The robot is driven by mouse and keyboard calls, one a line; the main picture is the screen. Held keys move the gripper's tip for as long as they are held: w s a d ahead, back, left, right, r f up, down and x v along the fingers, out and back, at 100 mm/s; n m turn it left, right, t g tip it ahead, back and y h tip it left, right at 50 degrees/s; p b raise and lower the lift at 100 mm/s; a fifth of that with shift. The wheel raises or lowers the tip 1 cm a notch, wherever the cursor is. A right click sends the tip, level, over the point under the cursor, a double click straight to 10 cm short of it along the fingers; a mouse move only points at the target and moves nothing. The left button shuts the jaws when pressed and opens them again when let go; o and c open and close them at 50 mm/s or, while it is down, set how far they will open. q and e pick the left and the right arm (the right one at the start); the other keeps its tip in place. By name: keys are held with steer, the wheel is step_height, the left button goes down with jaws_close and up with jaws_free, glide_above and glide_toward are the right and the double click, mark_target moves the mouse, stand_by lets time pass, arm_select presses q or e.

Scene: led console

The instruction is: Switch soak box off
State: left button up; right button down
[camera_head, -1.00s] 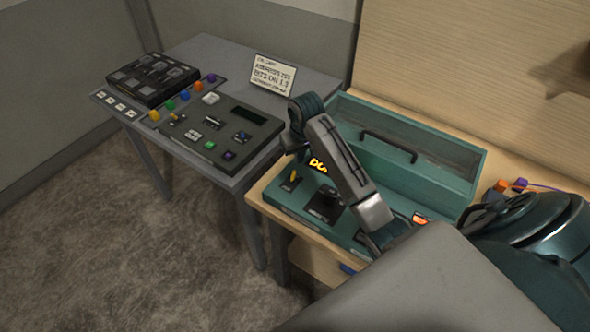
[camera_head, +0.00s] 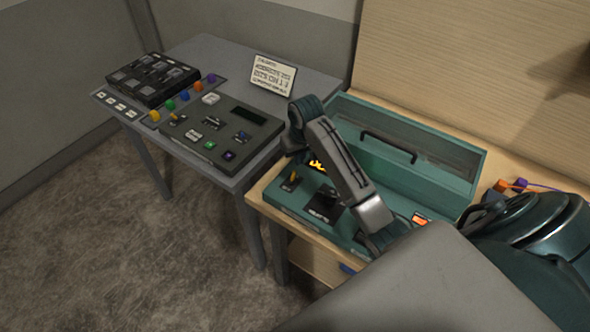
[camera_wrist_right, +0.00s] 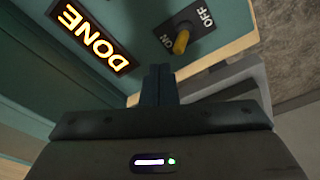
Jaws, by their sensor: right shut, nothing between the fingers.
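The soak box is a teal console (camera_head: 445,165) with a lid-like back part and black handle, on the wooden bench. At its left front is a yellow toggle switch (camera_head: 292,178). In the right wrist view the yellow lever (camera_wrist_right: 181,42) stands on a dark plate between the labels ON and OFF; I cannot tell which way it leans. A lit DONE display (camera_wrist_right: 95,37) is beside it. My right gripper (camera_wrist_right: 158,72) is shut and empty, its fingertips just short of the lever in that picture. In the head view my arm hides part of the display. My left gripper is not in view.
A grey table (camera_head: 215,50) at the left holds a dark control panel (camera_head: 180,138) with coloured knobs, a black unit (camera_head: 150,80) and a white sign (camera_head: 272,75). Small orange and purple blocks lie at the right of the bench. Carpet is clear in front.

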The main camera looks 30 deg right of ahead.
mark_target(295, 171)
steer(key=shift+f, duration=1.15)
steer(key=shift+s+a, duration=0.1)
steer(key=shift+a, duration=0.1)
steer(key=shift+s+a, duration=0.35)
steer(key=shift+a, duration=0.55)
step_height(295, 171, up, 7)
steer(key=shift+w+d, duration=0.2)
steer(key=shift+d, duration=0.2)
stand_by(0.4)
steer(key=shift+s, duration=0.1)
stand_by(0.4)
